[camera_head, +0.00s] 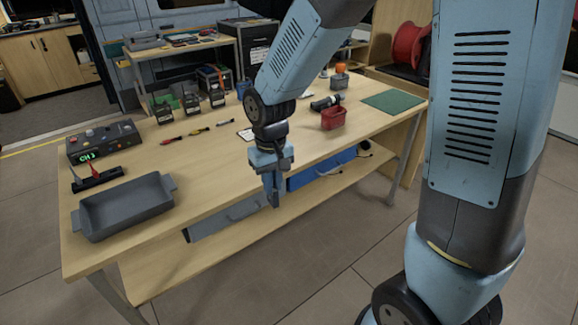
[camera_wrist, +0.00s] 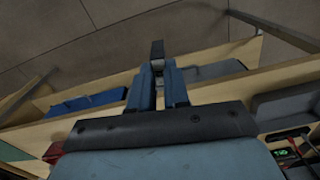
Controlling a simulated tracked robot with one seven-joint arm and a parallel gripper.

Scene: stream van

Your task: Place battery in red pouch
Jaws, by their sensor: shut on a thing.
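My gripper (camera_head: 273,190) hangs in front of the workbench's front edge, fingers pointing down. In the wrist view my gripper (camera_wrist: 158,72) is shut on a small dark block, the battery (camera_wrist: 157,49), which sticks out past the fingertips. In the head view the battery is hard to tell apart from the fingers. The red pouch (camera_head: 333,119) stands upright on the bench top, to the right of my gripper and farther back. Part of it shows at the left of the wrist view (camera_wrist: 54,151). Its inside cannot be made out.
A grey tray (camera_head: 124,207) lies at the bench's left end, near a control box (camera_head: 103,141). A dark cylinder (camera_head: 325,103) and an orange-topped container (camera_head: 340,77) stand near the pouch. A green mat (camera_head: 392,101) lies to its right.

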